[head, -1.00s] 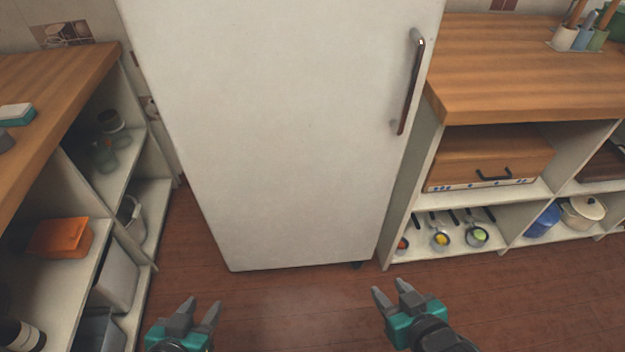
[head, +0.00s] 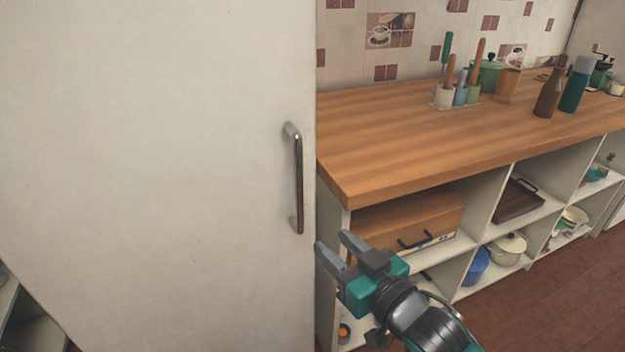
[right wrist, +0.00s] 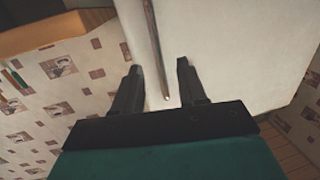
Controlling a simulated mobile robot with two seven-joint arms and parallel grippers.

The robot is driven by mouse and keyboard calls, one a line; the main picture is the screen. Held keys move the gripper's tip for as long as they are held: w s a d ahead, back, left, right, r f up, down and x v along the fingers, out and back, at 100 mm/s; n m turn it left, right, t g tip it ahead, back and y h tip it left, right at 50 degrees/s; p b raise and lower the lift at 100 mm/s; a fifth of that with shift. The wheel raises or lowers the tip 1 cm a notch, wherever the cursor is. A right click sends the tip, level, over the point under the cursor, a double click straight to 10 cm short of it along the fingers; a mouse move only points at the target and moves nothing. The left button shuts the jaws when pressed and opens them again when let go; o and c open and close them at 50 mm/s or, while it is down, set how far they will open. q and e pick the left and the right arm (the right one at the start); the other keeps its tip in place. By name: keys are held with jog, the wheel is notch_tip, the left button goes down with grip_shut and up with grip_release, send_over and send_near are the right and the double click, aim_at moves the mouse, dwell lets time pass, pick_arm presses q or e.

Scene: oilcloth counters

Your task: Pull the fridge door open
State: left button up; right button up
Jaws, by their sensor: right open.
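The white fridge door (head: 160,150) fills the left half of the head view and looks shut. Its vertical metal handle (head: 298,180) is near the door's right edge. My right gripper (head: 332,246) is open and empty, below and to the right of the handle in the head view. In the right wrist view the handle (right wrist: 155,45) runs down from the top edge, with its end showing between the open fingers (right wrist: 157,75). The fingers do not close on it, and I cannot tell the gap to it. My left gripper is out of view.
A wooden counter (head: 420,135) with open shelves stands right of the fridge. Utensil cups (head: 460,95), a brown bottle (head: 549,92) and a teal bottle (head: 577,85) stand on it. A wooden box (head: 405,220) and pots sit on the shelves. Bare floor (head: 540,300) shows at the lower right.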

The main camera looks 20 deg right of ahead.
aim_at(301, 192)
jog(key=shift+t, duration=0.4)
jog(key=r+x, duration=0.1)
jog(key=x, duration=0.3)
jog(key=r+x, duration=0.1)
jog(key=x, duration=0.9)
jog(key=shift+d+r, duration=0.4)
jog(key=shift+d, duration=0.05)
grip_shut()
